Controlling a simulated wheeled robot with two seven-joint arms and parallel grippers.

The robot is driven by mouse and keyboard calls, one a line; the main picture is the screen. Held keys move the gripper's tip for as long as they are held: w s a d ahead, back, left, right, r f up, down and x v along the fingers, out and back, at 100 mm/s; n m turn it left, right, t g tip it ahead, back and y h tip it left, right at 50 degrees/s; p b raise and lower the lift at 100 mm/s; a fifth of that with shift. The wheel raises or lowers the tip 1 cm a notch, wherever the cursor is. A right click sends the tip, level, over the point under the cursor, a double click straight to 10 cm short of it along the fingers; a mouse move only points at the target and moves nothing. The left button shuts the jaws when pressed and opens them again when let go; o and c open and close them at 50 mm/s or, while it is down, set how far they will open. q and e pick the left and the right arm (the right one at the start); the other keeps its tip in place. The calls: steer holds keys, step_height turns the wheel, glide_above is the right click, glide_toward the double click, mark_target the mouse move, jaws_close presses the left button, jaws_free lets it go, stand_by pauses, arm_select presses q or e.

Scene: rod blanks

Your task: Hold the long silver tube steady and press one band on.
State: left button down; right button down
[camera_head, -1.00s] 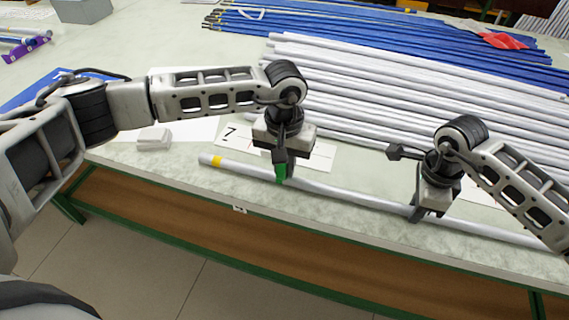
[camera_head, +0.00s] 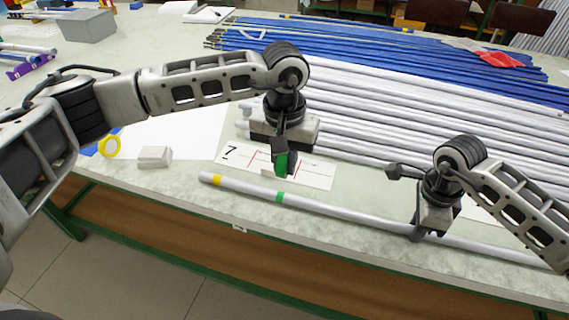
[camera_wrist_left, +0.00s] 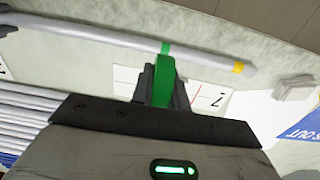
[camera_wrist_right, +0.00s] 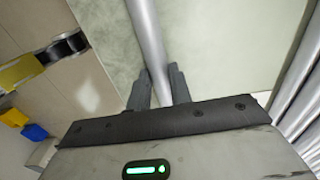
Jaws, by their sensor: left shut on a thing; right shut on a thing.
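The long silver tube (camera_head: 345,210) lies along the near side of the table. A yellow band (camera_head: 217,181) sits near its left end, and a green band (camera_head: 280,197) is around it further right. My left gripper (camera_head: 282,170) is above and behind the tube, apart from it. It is shut on a green piece (camera_wrist_left: 163,82), whose full shape the fingers partly hide. My right gripper (camera_head: 418,232) is shut on the tube further right; the right wrist view shows the tube (camera_wrist_right: 146,35) running between its fingers.
A white card (camera_head: 316,174) with red lines lies behind the tube. Several silver tubes (camera_head: 400,110) and blue tubes (camera_head: 340,45) fill the back. The table's front edge is close to the tube.

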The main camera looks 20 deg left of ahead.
stand_by(0.3)
steer(key=c, duration=1.2)
jaws_free()
